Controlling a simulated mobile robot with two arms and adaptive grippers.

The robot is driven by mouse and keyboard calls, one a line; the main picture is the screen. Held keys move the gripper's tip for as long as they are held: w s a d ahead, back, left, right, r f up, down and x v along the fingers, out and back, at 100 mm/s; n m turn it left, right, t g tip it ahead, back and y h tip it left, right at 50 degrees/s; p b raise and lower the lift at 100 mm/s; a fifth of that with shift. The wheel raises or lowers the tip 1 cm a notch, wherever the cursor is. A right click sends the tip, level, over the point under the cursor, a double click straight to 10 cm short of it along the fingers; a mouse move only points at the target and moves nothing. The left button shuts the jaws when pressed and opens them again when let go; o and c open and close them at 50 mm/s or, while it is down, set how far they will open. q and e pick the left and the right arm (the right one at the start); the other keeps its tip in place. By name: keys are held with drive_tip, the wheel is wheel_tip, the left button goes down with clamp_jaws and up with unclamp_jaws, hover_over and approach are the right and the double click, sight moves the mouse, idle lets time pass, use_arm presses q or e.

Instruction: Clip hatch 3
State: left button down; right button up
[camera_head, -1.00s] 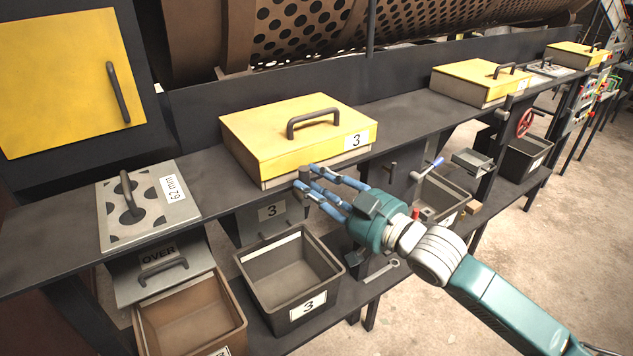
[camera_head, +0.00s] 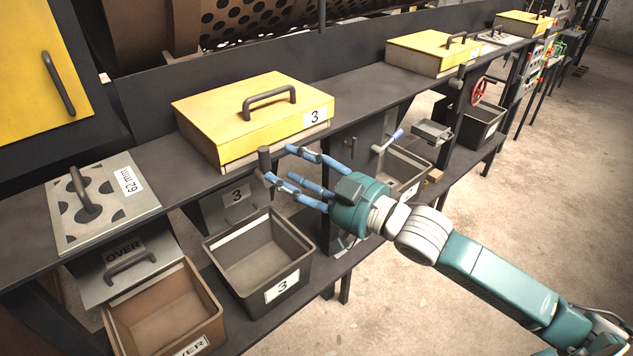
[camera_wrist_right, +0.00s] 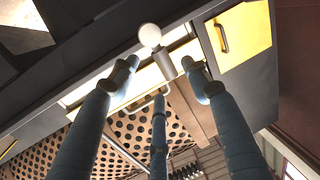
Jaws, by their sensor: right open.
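Hatch 3 (camera_head: 225,125) is a closed yellow lid with a dark handle and a "3" label, on the dark ledge. A dark, round-ended clip lever (camera_head: 264,159) stands upright at its front edge. My right gripper (camera_head: 276,166) is open, its blue fingers spread just in front of the hatch, beside the lever. In the right wrist view a lever with a pale round knob (camera_wrist_right: 150,36) shows between the fingertips (camera_wrist_right: 160,70); contact cannot be told. My left gripper is not in view.
A dark bin (camera_head: 258,255) labelled 3 stands below the hatch, beside a brown bin (camera_head: 165,312). A grey "62 mm" plate (camera_head: 100,205) lies on the ledge at left. Open floor lies at right.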

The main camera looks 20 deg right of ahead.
drive_tip(key=v, duration=0.7)
drive_tip(key=shift+s+d, duration=0.2)
drive_tip(key=shift+s, duration=0.15)
